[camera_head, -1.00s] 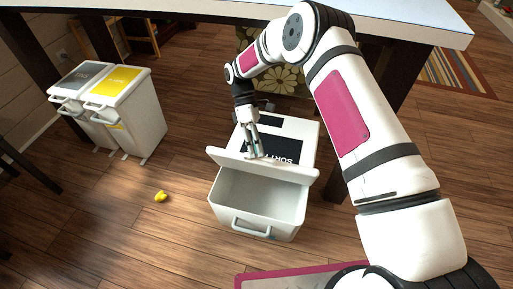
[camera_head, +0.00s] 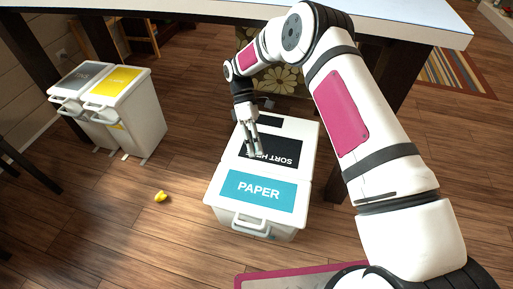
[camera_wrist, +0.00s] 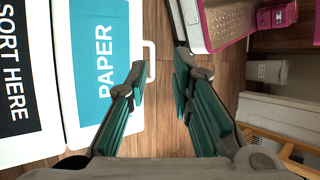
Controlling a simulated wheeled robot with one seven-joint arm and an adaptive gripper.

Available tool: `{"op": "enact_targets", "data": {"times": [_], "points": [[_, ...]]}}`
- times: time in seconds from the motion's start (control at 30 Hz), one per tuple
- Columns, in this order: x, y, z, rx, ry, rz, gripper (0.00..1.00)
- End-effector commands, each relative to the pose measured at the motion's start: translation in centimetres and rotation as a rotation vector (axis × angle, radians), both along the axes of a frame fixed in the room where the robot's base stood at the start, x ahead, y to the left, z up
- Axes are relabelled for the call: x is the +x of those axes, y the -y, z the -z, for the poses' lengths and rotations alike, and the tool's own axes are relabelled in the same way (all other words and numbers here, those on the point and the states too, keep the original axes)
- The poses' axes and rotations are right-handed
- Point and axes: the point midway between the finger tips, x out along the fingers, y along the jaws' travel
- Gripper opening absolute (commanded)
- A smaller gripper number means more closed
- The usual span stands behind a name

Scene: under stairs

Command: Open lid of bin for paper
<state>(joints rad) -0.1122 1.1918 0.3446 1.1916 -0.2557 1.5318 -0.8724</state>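In the wrist view the lid (camera_wrist: 137,112) lies on the left, beside the fingers. My gripper (camera_head: 254,152) hangs over the black SORT HERE panel (camera_head: 285,148) behind the lid. In the wrist view my gripper (camera_wrist: 159,82) has its fingers apart with nothing between them. Whether a finger touches the panel I cannot tell.
Two more bins, one with a grey label (camera_head: 82,75) and one with a yellow label (camera_head: 118,80), stand at the left. A small yellow object (camera_head: 160,196) lies on the wooden floor. A table (camera_head: 200,10) spans the back. The floor left of the paper bin is mostly clear.

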Motion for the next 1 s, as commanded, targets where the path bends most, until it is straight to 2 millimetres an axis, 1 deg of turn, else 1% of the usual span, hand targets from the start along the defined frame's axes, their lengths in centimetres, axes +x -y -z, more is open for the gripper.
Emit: {"op": "enact_targets", "data": {"times": [0.2,0.4,0.6,1.0], "points": [[2.2,-0.7,-2.5,0.002,0.003,-0.001,0.21],[3.7,-1.1,-4.4,0.0,0.0,0.0,0.21],[4.2,-1.2,-5.1,-0.001,-0.002,0.0,0.21],[4.2,-1.2,-5.1,-0.001,-0.001,0.0,0.21]]}}
